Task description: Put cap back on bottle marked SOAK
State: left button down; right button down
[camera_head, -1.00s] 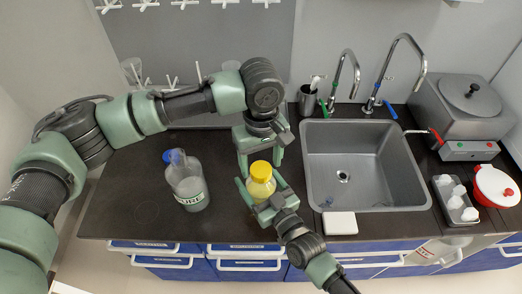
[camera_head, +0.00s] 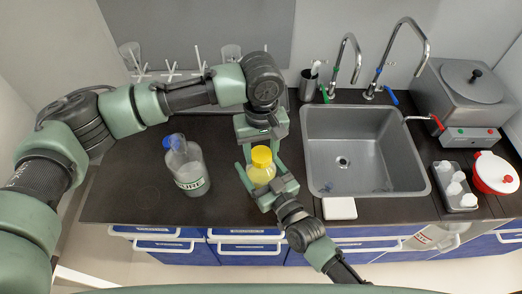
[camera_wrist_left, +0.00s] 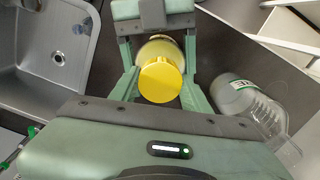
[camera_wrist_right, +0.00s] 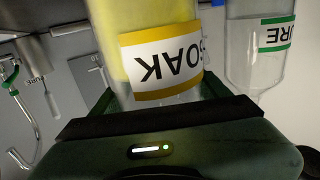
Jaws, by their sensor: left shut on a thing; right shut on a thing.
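The SOAK bottle (camera_head: 262,175) is yellowish with a yellow-edged label, which reads upside down in the right wrist view (camera_wrist_right: 162,62). My right gripper (camera_head: 263,180) is shut around its body from the front. The yellow cap (camera_head: 261,154) is at the bottle's top; in the left wrist view the cap (camera_wrist_left: 160,80) sits between the fingers of my left gripper (camera_wrist_left: 160,88), shut on it. The bottle's rounded shoulder shows behind it. I cannot tell whether the cap is seated on the neck or just over it.
A clear bottle (camera_head: 188,168) with a blue cap and a green label ending in "URE" stands to the left. A sink (camera_head: 318,180) is to the right, with a white pad (camera_head: 340,208) at its front edge. Bare counter (camera_head: 125,185) lies at far left.

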pick_arm(q)
jog(key=m, duration=0.4)
jog(key=shift+m, duration=0.3)
jog(key=m, duration=1.5)
jog(key=shift+m, duration=0.4)
jog(key=m, duration=1.2)
jog(key=shift+f, duration=0.1)
jog(key=c, duration=0.7)
grip_release()
